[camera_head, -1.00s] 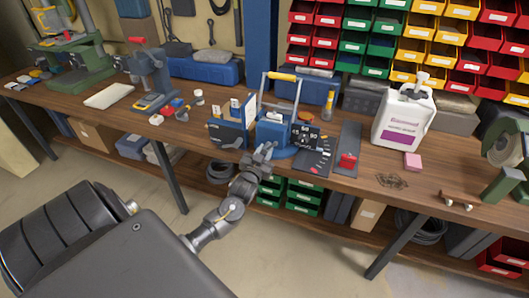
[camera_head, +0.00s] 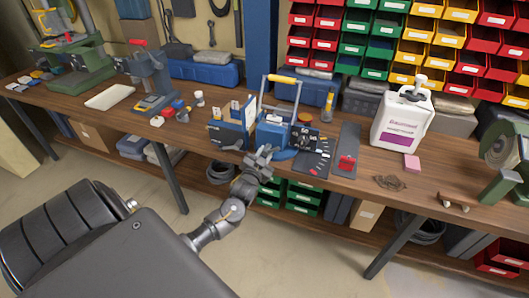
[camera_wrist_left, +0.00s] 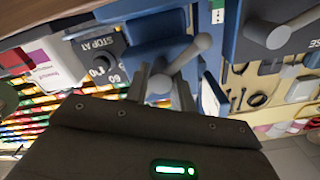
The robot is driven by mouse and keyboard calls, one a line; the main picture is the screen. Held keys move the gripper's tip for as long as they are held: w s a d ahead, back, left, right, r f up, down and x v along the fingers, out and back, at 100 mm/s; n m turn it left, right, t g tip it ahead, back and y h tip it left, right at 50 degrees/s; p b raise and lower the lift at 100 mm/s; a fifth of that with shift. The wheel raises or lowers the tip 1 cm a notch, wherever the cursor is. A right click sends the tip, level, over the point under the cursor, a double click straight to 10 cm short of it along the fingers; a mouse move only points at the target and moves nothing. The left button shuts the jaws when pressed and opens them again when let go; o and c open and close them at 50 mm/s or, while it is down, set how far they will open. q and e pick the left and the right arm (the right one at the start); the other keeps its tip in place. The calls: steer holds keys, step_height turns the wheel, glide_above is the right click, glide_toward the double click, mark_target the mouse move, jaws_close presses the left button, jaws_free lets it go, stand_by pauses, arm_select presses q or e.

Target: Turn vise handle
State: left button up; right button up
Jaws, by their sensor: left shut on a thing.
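The vise is a blue block (camera_head: 272,135) at the front edge of the bench in the head view, with a dial of numbers beside it. Its grey bar handle (camera_wrist_left: 186,58) with rounded ends shows in the wrist view, slanted across the blue body. My left gripper (camera_head: 263,157) is at the front of this block, with its fingers (camera_wrist_left: 159,82) closed on the handle near its lower end. The gripper partly hides the handle in the head view. My right gripper is in neither view.
A dark plate with a red piece (camera_head: 347,161) and a white jug (camera_head: 402,120) stand to the right. Green bins (camera_head: 303,197) sit below the bench.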

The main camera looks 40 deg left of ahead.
arm_select(q)
steer(key=m+p, duration=0.1)
steer(key=m, duration=0.3)
steer(key=shift+r+p, duration=0.1)
steer(key=shift+p, duration=0.3)
steer(key=shift+m+p, duration=0.45)
steer(key=shift+m, duration=0.75)
steer(key=o, duration=1)
steer(key=b+v, duration=0.2)
steer(key=v, duration=0.9)
steer(key=shift+w, duration=0.1)
